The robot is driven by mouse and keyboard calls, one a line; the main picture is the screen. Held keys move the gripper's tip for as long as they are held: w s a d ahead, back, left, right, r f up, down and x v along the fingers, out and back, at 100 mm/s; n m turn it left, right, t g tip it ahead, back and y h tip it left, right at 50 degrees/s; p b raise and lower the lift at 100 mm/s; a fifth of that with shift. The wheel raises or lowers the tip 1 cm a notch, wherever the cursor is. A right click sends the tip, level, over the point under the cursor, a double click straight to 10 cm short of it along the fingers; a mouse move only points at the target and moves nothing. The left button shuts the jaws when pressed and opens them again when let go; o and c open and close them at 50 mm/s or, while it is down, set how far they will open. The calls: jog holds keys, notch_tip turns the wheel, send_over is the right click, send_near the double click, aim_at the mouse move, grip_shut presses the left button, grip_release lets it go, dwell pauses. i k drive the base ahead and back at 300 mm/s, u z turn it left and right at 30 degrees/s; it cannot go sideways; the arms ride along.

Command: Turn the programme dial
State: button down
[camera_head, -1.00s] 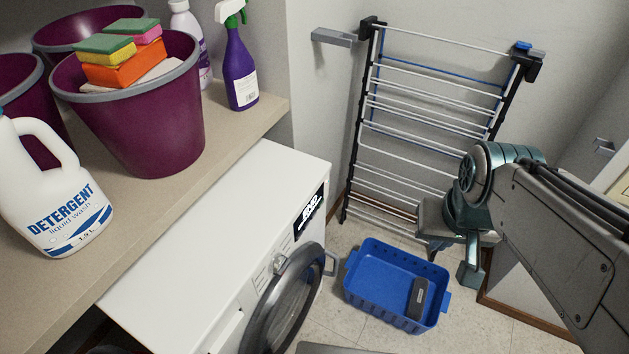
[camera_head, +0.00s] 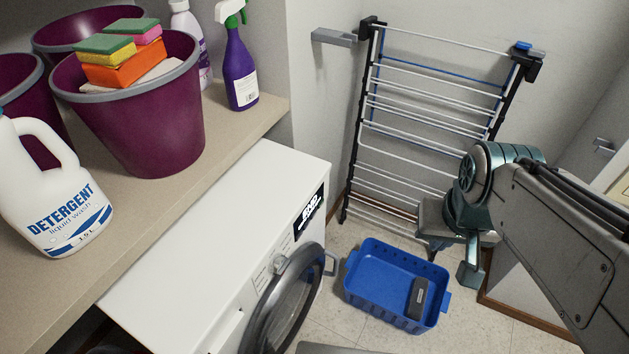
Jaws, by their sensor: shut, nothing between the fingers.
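The white washing machine (camera_head: 215,235) stands under the end of the shelf, seen from above. Its front faces right, with a dark display panel (camera_head: 309,213) near the top edge. A small knob (camera_head: 279,262), which looks like the programme dial, shows edge-on beside a label, just above the round door (camera_head: 287,305). My gripper (camera_head: 436,246) hangs at the end of my arm on the right, well apart from the machine. Its fingers are small and dark here, and appear shut and empty.
A blue basket (camera_head: 362,296) holding a dark grey object (camera_head: 418,297) sits on the floor between machine and arm. A drying rack (camera_head: 430,110) leans on the back wall. The shelf (camera_head: 225,150) carries purple buckets (camera_head: 135,115), a detergent jug (camera_head: 55,200) and a spray bottle (camera_head: 239,75).

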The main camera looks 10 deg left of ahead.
aim_at(278, 265)
jog(key=u, duration=2.35)
jog(key=k, duration=1.15)
jog(key=z, duration=0.55)
